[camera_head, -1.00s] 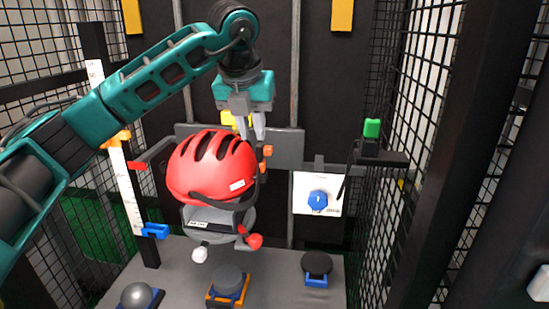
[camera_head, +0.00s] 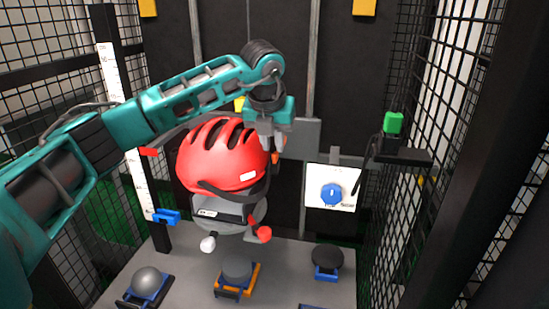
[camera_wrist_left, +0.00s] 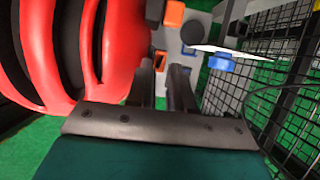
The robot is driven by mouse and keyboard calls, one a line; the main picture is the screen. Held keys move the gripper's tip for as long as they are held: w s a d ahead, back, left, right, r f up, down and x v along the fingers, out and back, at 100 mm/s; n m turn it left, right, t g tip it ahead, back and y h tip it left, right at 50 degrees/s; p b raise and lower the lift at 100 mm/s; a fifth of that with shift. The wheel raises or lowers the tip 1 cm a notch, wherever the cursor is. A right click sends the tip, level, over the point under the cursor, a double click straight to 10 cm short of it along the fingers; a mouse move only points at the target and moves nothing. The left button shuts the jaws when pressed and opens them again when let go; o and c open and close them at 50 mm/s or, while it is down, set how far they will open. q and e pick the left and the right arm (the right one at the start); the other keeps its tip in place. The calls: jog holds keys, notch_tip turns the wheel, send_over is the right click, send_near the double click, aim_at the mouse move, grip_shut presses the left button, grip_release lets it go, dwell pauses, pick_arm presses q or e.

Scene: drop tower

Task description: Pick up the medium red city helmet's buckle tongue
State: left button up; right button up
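The red city helmet (camera_head: 225,153) sits on a grey headform with its dark strap hanging at the front right. It fills the left of the left wrist view (camera_wrist_left: 110,45). My left gripper (camera_head: 273,147) points down close to the helmet's right side. A small orange piece (camera_head: 278,157) shows at the fingertips; an orange block also shows ahead in the wrist view (camera_wrist_left: 174,14). I cannot tell which part is the buckle tongue. My right gripper is not in view.
A white panel with a blue knob (camera_head: 331,194) is right of the helmet. A dark shelf with a green-topped part (camera_head: 393,123) is further right. Red and white ends (camera_head: 263,233) jut below the headform. Mesh cage walls (camera_head: 440,95) enclose the sides.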

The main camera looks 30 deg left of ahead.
aim_at(275, 161)
pick_arm(q)
jog(key=shift+x, duration=1.45)
jog(key=shift+c, duration=0.5)
grip_shut()
jog(key=shift+r, duration=0.15)
